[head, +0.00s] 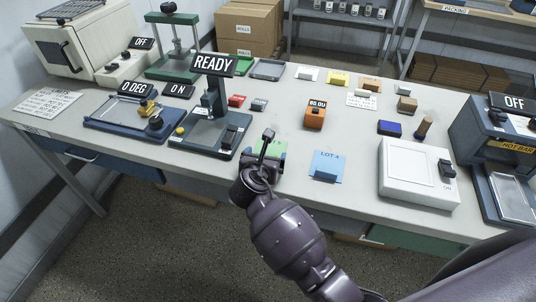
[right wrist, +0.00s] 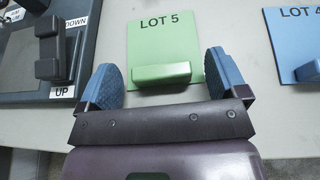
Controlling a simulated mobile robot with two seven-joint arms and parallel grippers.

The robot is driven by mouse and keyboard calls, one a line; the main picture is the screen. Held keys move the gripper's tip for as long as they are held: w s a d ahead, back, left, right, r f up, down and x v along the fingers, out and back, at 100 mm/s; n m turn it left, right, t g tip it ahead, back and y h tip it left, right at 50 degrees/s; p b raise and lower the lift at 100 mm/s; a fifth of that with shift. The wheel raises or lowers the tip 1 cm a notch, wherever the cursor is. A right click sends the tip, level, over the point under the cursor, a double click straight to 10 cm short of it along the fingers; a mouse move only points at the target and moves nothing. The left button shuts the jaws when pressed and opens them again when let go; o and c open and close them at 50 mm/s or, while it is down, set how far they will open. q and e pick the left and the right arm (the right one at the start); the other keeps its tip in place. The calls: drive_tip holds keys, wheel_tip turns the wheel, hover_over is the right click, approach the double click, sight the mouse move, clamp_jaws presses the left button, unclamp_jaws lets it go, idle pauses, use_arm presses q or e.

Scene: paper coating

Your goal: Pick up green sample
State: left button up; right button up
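The green sample (right wrist: 165,45) is a flat light-green sheet marked LOT 5 with a raised green block along its near edge. It lies on the table near the front edge. In the head view the green sample (head: 280,149) is partly hidden by my right gripper (head: 264,152). In the right wrist view my right gripper (right wrist: 161,62) is open, with one blue-padded finger to each side of the green block. Gaps show between the fingers and the block; the height of the fingers above the table is hard to tell. My left gripper is not in view.
A blue LOT 4 sample (head: 327,165) lies to the right of the green one. A dark-blue test stand (head: 205,137) with a READY sign stands close on the left. A white scale (head: 415,178) is further right. Table space between the samples is bare.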

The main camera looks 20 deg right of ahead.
drive_tip(key=c, duration=0.9)
drive_tip(key=shift+r, duration=0.15)
